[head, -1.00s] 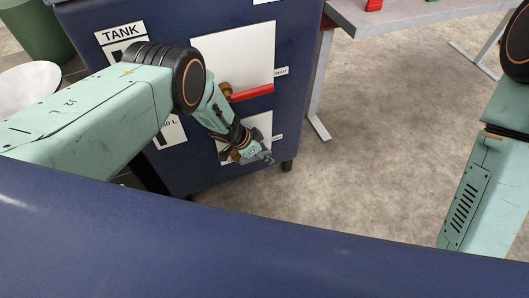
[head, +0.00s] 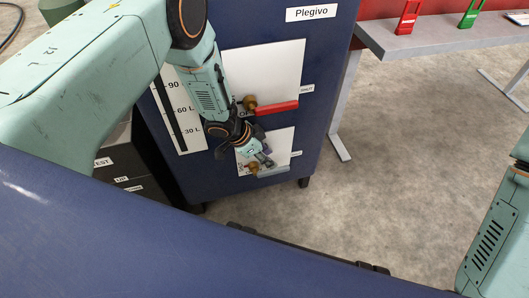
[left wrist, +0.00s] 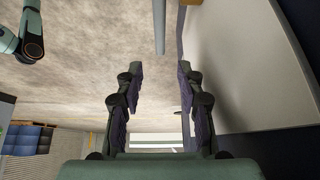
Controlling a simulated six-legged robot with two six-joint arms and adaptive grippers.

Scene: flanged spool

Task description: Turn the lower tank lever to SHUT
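The lower tank lever (head: 273,171) is a grey bar on a brass valve (head: 252,168), in front of the lower white plate on the blue tank cabinet. It lies roughly level and points right, towards the side of the small label (head: 296,154) at the plate's right edge. My left gripper (head: 266,160) is just above the lever, close to the valve; contact cannot be told. In the left wrist view its fingers (left wrist: 160,70) are apart with nothing between the pads. A grey bar (left wrist: 159,28), apparently the lever, shows beyond the tips. My right gripper is out of view.
A red lever (head: 277,108) on another brass valve sits above, pointing right near a SHUT label (head: 307,89). A grey table (head: 430,40) with red and green items stands at the right. The floor (head: 400,120) between is clear.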

